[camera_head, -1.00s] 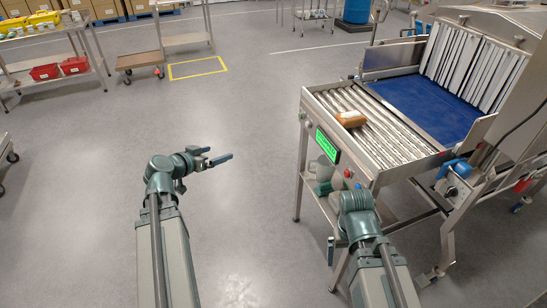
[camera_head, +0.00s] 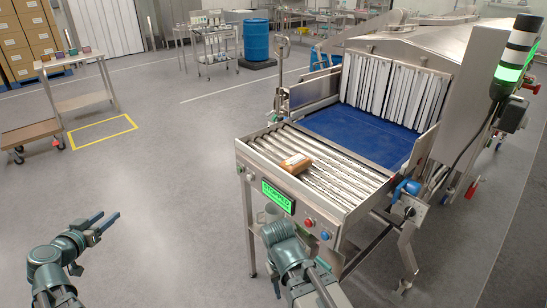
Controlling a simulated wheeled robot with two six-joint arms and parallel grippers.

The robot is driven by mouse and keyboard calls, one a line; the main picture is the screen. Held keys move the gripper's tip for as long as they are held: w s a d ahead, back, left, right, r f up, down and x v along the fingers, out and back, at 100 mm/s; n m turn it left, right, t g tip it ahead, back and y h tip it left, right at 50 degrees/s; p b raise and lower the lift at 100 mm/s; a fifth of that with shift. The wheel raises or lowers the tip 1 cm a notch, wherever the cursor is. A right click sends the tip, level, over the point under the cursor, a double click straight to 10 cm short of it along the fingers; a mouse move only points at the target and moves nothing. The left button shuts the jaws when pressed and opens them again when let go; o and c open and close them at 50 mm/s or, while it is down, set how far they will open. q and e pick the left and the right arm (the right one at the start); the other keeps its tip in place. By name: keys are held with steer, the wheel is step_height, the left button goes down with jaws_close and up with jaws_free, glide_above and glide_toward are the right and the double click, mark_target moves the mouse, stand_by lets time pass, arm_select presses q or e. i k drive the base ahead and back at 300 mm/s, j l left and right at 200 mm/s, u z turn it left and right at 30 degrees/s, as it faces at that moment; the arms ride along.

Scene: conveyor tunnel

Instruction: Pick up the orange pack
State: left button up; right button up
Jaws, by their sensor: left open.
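The orange pack (camera_head: 296,163) lies on the metal rollers (camera_head: 330,177) at the near end of the conveyor, left of the rollers' middle. My left gripper (camera_head: 107,222) is open and empty over the floor at the lower left, well to the left of the conveyor and apart from the pack. My right arm reaches up from the bottom, in front of the conveyor's near side. Its gripper does not show.
A green display (camera_head: 278,196) and red and blue buttons sit on the conveyor's front. A blue belt (camera_head: 360,137) runs to a strip curtain (camera_head: 393,92). A blue drum (camera_head: 257,40) stands behind. A trolley (camera_head: 30,133) is at left. The floor between is clear.

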mark_target(296, 163)
steer(key=i+j+z, duration=0.25)
steer(key=j, duration=0.25)
steer(key=z, duration=1.3)
